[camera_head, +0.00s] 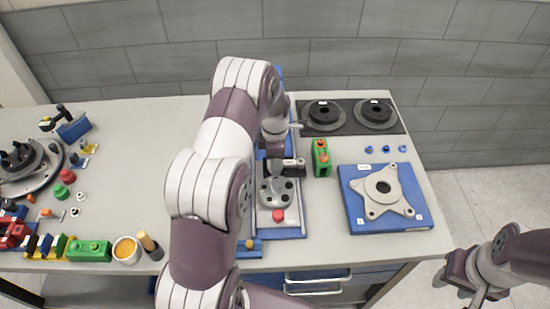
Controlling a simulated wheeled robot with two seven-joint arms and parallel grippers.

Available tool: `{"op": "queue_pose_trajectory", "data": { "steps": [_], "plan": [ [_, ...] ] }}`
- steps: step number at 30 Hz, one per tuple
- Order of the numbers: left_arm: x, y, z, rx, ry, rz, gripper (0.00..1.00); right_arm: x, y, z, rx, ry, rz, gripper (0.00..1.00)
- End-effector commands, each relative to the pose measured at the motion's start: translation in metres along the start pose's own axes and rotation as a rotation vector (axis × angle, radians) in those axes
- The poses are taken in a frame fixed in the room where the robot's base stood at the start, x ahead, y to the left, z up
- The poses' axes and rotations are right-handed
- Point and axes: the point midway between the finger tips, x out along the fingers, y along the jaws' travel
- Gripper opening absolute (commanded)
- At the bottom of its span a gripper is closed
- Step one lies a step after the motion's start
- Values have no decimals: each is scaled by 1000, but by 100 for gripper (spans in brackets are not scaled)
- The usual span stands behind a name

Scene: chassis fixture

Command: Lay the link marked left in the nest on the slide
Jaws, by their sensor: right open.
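My left arm comes up through the middle of the view and bends down over a blue slide-like base (286,232). Its wrist is over the base's upper part; its fingertips are hard to make out there. A grey part (278,192) with dark round holes sits on the base, with a red knob (278,215) below it. No mark reading "left" is legible, so I cannot tell which piece is that link; the nest is also not clear. My right gripper (478,292) is open, low at the right, off the table and away from these things.
A green block (321,158) with red tops stands right of the base. A blue plate (354,221) bears a grey star-shaped part (382,190). Two black discs sit on a dark mat (345,128) behind. Small parts, another green block (90,251) and an orange-filled cup (126,250) crowd the left.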

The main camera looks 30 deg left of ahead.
Motion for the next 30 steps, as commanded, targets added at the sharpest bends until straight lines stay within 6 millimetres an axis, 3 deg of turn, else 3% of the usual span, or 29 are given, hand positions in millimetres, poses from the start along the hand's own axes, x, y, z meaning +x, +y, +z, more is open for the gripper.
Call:
{"op": "queue_pose_trajectory", "data": {
  "steps": [11,22,30],
  "plan": [
    [-1,0,0,0,0,0,56,-1,0,0,0,0,0,43],
    [-29,0,0,0,0,0,56,-23,0,-3,0,0,0,43],
    [-30,0,0,0,0,-1,56,-24,0,-3,0,0,0,43]
  ]
}}
